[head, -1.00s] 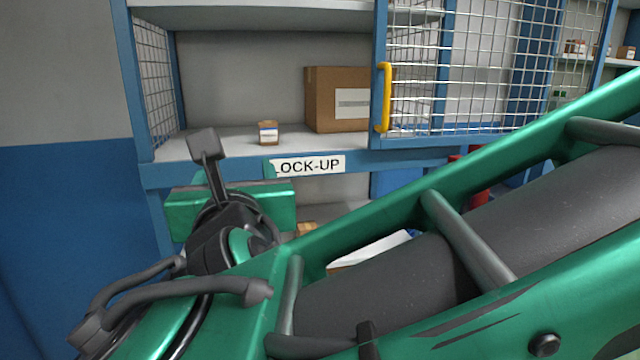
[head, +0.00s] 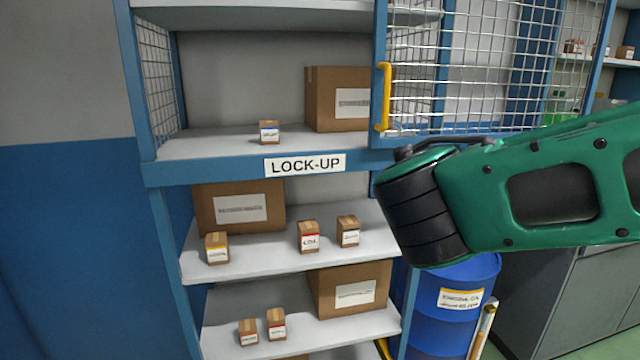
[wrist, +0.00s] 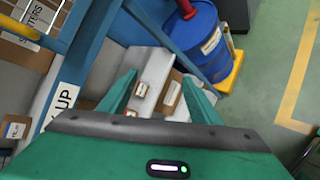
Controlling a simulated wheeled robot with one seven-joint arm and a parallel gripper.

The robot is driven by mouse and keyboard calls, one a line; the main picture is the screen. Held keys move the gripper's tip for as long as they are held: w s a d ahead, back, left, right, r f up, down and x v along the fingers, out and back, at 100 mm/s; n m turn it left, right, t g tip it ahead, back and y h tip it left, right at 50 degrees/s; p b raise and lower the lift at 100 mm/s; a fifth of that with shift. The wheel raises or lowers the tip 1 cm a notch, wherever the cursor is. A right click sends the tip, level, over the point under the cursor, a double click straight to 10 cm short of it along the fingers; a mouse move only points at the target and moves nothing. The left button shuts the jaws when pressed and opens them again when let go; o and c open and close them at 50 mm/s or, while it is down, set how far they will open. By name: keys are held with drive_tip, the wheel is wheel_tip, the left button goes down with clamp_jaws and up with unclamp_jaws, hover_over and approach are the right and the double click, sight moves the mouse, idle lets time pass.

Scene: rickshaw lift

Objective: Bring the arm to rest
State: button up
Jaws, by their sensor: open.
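My gripper shows in the wrist view (wrist: 160,95), its two green fingers spread wide with nothing between them. Behind the gap are a lower shelf and small boxes, at a distance. In the head view my green and black arm reaches in from the right edge, in front of the mesh door's lower part and the blue drum. My fingertips do not show in the head view.
The lock-up shelf unit (head: 220,172) holds a small box (head: 269,132) and a large box (head: 325,98) on top, several boxes below. Its mesh door (head: 480,70) has a yellow handle (head: 384,97). A blue drum (head: 432,330) stands at right. Floor (wrist: 262,75) beyond is clear.

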drive_tip(key=s+d+f+m+g, duration=0.25)
drive_tip(key=s+d+m, duration=0.2)
drive_tip(key=d, duration=0.25)
drive_tip(key=s+d+f+m+g, duration=0.2)
drive_tip(key=s+d+f+m, duration=0.15)
drive_tip(key=d+m, duration=0.2)
drive_tip(key=s+d+f+m+g, duration=0.2)
drive_tip(key=s+d+f+m, duration=0.15)
drive_tip(key=d, duration=0.35)
drive_tip(key=s+d+f+m+g+y, duration=0.1)
drive_tip(key=s+f+m+g+y, duration=0.1)
drive_tip(key=s+m, duration=0.5)
drive_tip(key=s+d+f+m+g+y, duration=0.2)
drive_tip(key=s+m, duration=0.5)
drive_tip(key=s, duration=0.4)
drive_tip(key=shift+f, duration=0.45)
drive_tip(key=shift+w+g, duration=0.2)
drive_tip(key=shift+g, duration=0.15)
drive_tip(key=shift+w+d+f, duration=0.1)
drive_tip(key=shift+w+f, duration=0.15)
drive_tip(key=shift+w, duration=0.2)
